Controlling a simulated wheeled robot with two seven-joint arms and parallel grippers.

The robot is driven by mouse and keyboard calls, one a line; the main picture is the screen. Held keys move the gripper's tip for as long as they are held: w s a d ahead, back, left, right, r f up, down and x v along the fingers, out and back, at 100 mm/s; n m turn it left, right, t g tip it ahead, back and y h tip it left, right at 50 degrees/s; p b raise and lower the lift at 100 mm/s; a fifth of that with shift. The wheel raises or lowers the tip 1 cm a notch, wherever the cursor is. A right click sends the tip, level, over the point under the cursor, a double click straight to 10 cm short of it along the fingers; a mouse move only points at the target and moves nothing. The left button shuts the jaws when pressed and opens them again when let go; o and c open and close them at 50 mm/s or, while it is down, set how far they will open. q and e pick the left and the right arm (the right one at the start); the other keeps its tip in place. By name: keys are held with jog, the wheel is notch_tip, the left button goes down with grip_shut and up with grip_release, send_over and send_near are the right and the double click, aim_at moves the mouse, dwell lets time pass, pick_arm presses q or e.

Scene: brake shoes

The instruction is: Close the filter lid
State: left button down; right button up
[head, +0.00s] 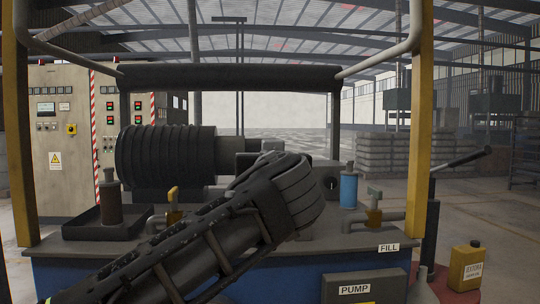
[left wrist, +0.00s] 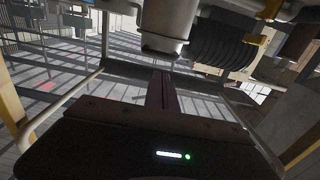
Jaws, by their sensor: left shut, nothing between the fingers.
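My left gripper (left wrist: 161,80) is shut and empty in the left wrist view, its two dark fingers together. A pale grey cylinder (left wrist: 165,25) with a narrower lower rim shows just beyond the fingertips; I cannot tell whether they touch, or whether it is the filter. In the head view my left arm reaches from the lower left to the middle of the machine, and its wrist hides the fingers and what is behind it. I cannot make out the filter lid for sure in either view. My right gripper is not in view.
The machine's blue base carries a ribbed black motor (head: 165,156), a dark canister in a tray (head: 110,200), a blue cylinder (head: 348,188) and yellow-handled valves (head: 374,205). Yellow posts (head: 420,120) and a black crossbar (head: 230,78) frame it. A yellow jug (head: 466,268) stands at right.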

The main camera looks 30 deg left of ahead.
pick_arm(q)
jog(key=s+d, duration=0.1)
jog(key=s+d+f, duration=0.2)
jog(key=s, duration=0.1)
jog(key=shift+d+f, duration=0.15)
jog(key=shift+f, duration=0.1)
dwell(0.3)
